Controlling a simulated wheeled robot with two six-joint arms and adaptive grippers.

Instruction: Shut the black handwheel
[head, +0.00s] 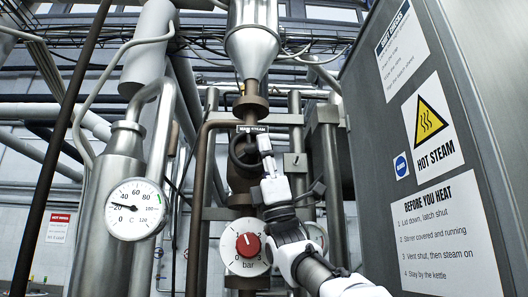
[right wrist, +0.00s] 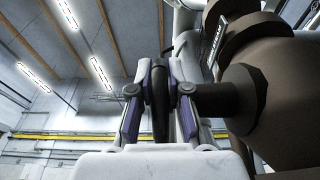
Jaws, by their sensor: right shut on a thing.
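The black handwheel (head: 235,153) sits upright on the brown steam pipe in the middle of the head view, below a small dark label plate (head: 252,129). My right gripper (head: 264,143) reaches up to the wheel's right side. In the right wrist view the gripper (right wrist: 160,72) has a finger on each side of the wheel's dark rim (right wrist: 160,108), shut on it. The wheel's brown stem and valve body (right wrist: 245,90) are just to the right there. Part of the wheel is hidden behind the gripper in the head view. My left gripper is not in view.
A white pressure dial with a red centre (head: 246,246) is below the wheel. A round temperature dial (head: 135,208) is at the left. A large grey cabinet (head: 460,70) with steam warning signs fills the right. Brown and grey pipes crowd close around the wheel.

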